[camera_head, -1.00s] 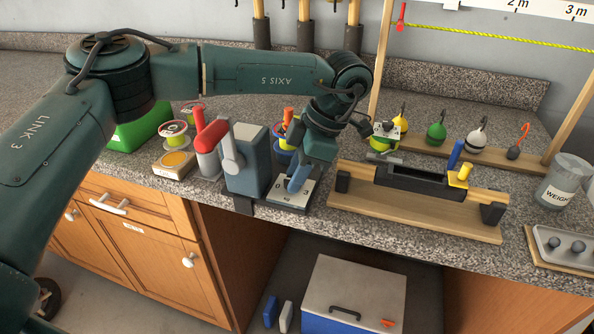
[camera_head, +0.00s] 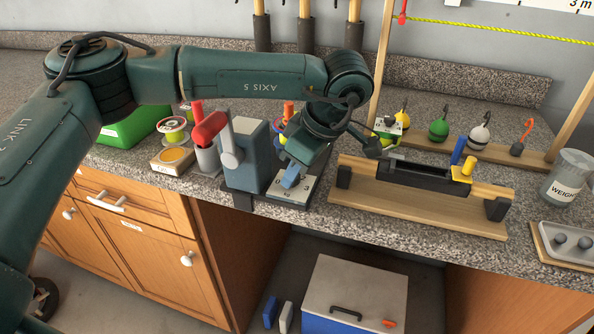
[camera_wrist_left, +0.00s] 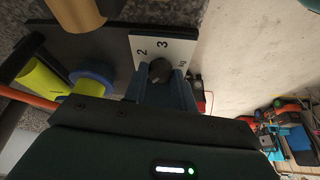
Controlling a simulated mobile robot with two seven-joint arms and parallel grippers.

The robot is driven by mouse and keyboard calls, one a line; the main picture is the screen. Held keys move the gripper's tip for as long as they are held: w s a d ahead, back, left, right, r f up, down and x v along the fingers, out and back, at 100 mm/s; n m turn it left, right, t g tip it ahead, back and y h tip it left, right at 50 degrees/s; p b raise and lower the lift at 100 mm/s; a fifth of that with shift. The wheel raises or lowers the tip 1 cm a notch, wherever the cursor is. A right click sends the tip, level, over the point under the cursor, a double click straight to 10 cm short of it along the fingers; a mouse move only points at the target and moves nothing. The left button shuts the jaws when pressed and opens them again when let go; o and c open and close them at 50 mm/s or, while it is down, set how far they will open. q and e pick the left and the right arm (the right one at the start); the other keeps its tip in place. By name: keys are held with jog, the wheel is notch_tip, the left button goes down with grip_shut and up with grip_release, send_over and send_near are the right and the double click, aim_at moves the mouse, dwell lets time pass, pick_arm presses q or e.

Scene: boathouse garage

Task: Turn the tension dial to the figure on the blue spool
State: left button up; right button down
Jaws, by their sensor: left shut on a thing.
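The tension dial's white plate (camera_head: 306,190), with dark figures, sits at the foot of a blue-grey block (camera_head: 247,155) on the counter. The plate also shows in the left wrist view (camera_wrist_left: 178,50), where 2 and 3 are readable. My left gripper (camera_head: 289,180) points down at the plate, shut on the dark dial knob (camera_wrist_left: 160,70). The dial's pointer and setting are not clear. A blue spool (camera_head: 281,139) stands behind my gripper, mostly hidden; its figure cannot be read. My right gripper is out of view.
A wooden stand with a black trough (camera_head: 425,180) is close on the right. The counter's front edge is near the dial.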

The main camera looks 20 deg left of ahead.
pick_arm(q)
jog(key=m, duration=0.2)
jog(key=m+t+b, duration=0.1)
jog(key=m, duration=0.1)
jog(key=m+t+h+b, duration=0.1)
jog(key=m, duration=0.1)
jog(key=shift+s+a, duration=0.1)
jog(key=shift+s, duration=0.15)
dwell(0.5)
jog(key=o, duration=1)
jog(key=v, duration=1.3)
jog(key=shift+s+r, duration=0.1)
jog(key=shift+a, duration=0.1)
